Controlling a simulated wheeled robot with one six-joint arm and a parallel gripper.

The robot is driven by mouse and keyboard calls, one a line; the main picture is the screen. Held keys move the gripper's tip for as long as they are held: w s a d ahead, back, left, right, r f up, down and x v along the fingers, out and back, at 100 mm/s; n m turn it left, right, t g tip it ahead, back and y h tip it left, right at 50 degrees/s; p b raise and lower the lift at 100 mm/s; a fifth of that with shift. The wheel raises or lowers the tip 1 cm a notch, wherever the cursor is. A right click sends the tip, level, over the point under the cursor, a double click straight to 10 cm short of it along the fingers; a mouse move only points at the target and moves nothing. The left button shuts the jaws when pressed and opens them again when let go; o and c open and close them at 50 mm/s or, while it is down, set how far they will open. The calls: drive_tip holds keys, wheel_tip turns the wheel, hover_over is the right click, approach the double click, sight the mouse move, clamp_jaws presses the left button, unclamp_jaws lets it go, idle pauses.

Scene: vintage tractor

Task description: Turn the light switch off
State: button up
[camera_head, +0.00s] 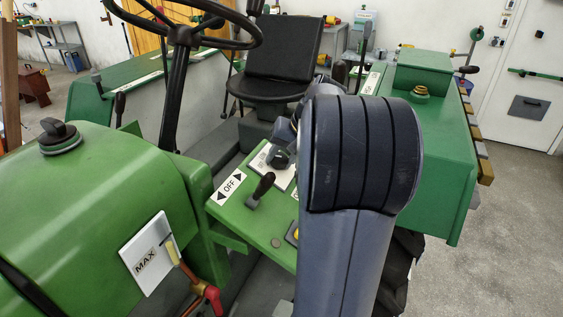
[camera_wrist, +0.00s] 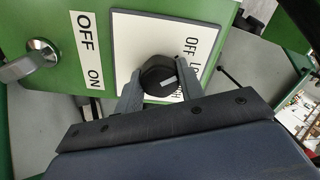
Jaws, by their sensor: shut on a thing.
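The light switch is a dark round knob (camera_wrist: 160,75) on a white plate (camera_wrist: 185,33) lettered "OFF" and "LOW", with further lettering partly covered. My gripper (camera_wrist: 160,85) is shut on this knob, with one finger on each side of it. In the head view the knob (camera_head: 278,157) sits on its white plate on the green panel, and my arm covers part of the plate's right side. The exact setting of the knob's pointer cannot be told.
A black-handled lever (camera_head: 262,188) with an "OFF" label stands on the green panel (camera_head: 236,213) nearby. The steering wheel (camera_head: 185,35) and black seat (camera_head: 283,47) are behind. A yellow and red valve lever (camera_head: 190,275) is at the lower left.

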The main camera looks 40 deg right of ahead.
drive_tip(key=shift+n+b, duration=0.35)
drive_tip(key=shift+n, duration=0.45)
drive_tip(key=o, duration=1)
drive_tip(key=v, duration=1.1)
drive_tip(key=shift+a, duration=0.1)
drive_tip(key=shift+w+f, duration=0.1)
